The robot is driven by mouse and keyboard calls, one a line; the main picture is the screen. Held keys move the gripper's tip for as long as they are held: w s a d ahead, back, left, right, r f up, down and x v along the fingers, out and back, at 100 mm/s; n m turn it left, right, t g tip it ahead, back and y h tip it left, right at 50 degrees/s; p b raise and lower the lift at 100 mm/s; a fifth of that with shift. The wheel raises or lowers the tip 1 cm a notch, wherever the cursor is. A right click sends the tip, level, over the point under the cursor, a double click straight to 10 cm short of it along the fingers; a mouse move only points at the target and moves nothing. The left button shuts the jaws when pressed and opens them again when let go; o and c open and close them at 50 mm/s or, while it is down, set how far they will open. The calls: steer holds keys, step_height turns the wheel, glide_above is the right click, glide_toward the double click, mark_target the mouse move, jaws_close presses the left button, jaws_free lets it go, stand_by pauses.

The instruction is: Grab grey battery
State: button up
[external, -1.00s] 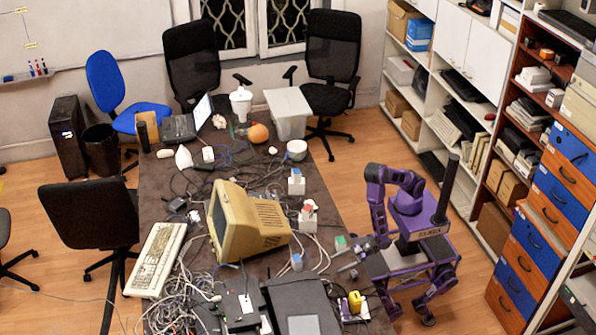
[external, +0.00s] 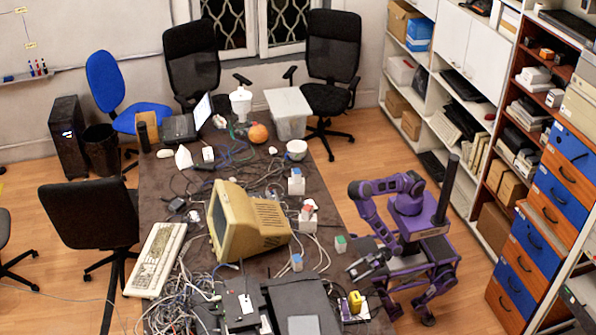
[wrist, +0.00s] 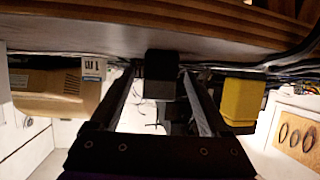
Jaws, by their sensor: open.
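My gripper (external: 359,270) is at the table's right edge in the external view. In the wrist view my gripper (wrist: 157,78) is open, with its two dark fingers apart. A small dark block (wrist: 160,66), which looks like the grey battery, shows between and beyond the fingertips; I cannot tell its distance, and no grip on it shows. In the external view a small greyish item (external: 344,309) stands beside a yellow block near the table's front right; I cannot tell whether it is the same battery.
The yellow block (external: 355,301) also shows right of the fingers in the wrist view (wrist: 241,100). Tangled cables, a black box (external: 300,298) and a beige monitor (external: 247,222) crowd the table. Small adapters (external: 340,243) lie near its right edge. Floor right of the table is partly clear.

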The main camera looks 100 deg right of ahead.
mark_target(352, 276)
steer(key=x, duration=0.3)
steer(key=shift+w, duration=0.25)
steer(key=shift+c, duration=0.2)
jaws_close()
